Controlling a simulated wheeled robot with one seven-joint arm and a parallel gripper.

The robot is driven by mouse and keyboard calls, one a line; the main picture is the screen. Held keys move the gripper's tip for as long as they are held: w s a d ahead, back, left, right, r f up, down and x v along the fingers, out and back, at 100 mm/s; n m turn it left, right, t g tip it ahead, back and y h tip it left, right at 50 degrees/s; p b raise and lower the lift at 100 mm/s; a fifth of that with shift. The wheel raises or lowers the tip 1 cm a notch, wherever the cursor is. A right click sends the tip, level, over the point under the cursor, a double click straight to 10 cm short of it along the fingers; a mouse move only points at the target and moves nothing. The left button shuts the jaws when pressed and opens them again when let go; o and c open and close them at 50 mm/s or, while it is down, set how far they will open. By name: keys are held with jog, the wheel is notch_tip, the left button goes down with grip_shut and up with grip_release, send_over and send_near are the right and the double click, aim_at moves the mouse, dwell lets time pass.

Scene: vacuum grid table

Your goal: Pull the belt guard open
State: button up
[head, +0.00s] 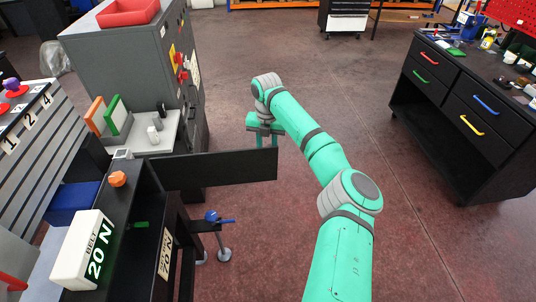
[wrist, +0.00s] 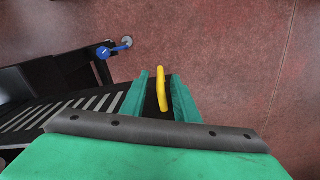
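The belt guard (head: 220,168) is a long dark panel. In the head view it stands out to the right from the far end of the black conveyor frame (head: 150,235), at a wide angle to it. Its slotted face (wrist: 75,112) shows in the wrist view. A yellow handle (wrist: 161,88) is on the guard near its free end; the head view does not show it. My gripper (head: 262,128) is at that free end. In the wrist view my gripper's fingers (wrist: 160,95) stand on either side of the handle, with a visible gap on the left. Contact on the right is unclear.
A grey cabinet (head: 130,60) stands behind the guard. A white "20 N" display (head: 85,250) and an orange knob (head: 117,179) sit by the conveyor. A blue lever (head: 218,217) sticks out below the guard. A black drawer cabinet (head: 460,95) is at right; open floor lies between.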

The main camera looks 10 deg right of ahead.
notch_tip(320, 180, up, 8)
jog(key=shift+f, duration=0.1)
jog(key=shift+s+d+r, duration=0.1)
jog(key=shift+d+r, duration=0.15)
jog(key=shift+d, duration=0.05)
jog(key=shift+a, duration=0.15)
